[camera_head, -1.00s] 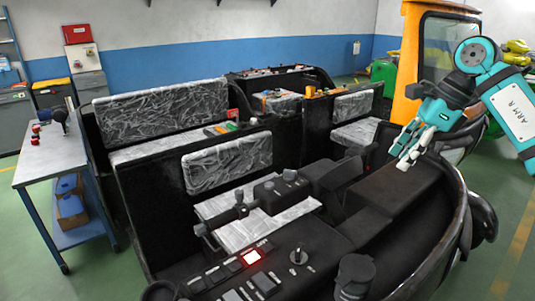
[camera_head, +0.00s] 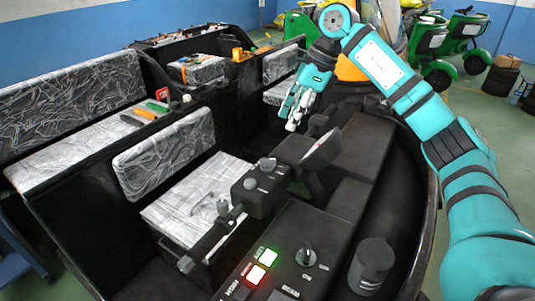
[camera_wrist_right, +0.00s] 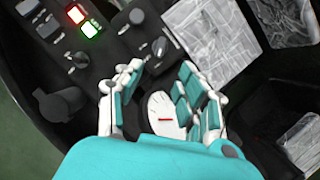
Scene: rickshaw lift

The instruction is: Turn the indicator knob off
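Two small dark knobs stand on the handlebar control box: a near-left knob (camera_head: 250,183) and a far-right knob (camera_head: 267,164). A larger knob (camera_head: 306,254) is on the dashboard, with ON marks beside it; it also shows in the wrist view (camera_wrist_right: 78,59). I cannot read which one is the indicator knob. A green light (camera_head: 267,256) and a red light (camera_head: 256,275) glow on the dashboard. My right gripper (camera_head: 297,108) is open and empty above the round gauge (camera_wrist_right: 166,114), beyond the knobs and touching none. My left gripper is out of view.
A black cylinder (camera_head: 372,266) stands right of the dashboard knob. The handlebar (camera_head: 213,237) reaches to the near left. Wrapped seats (camera_head: 165,143) and a partition lie at the left. Open space lies above the dashboard.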

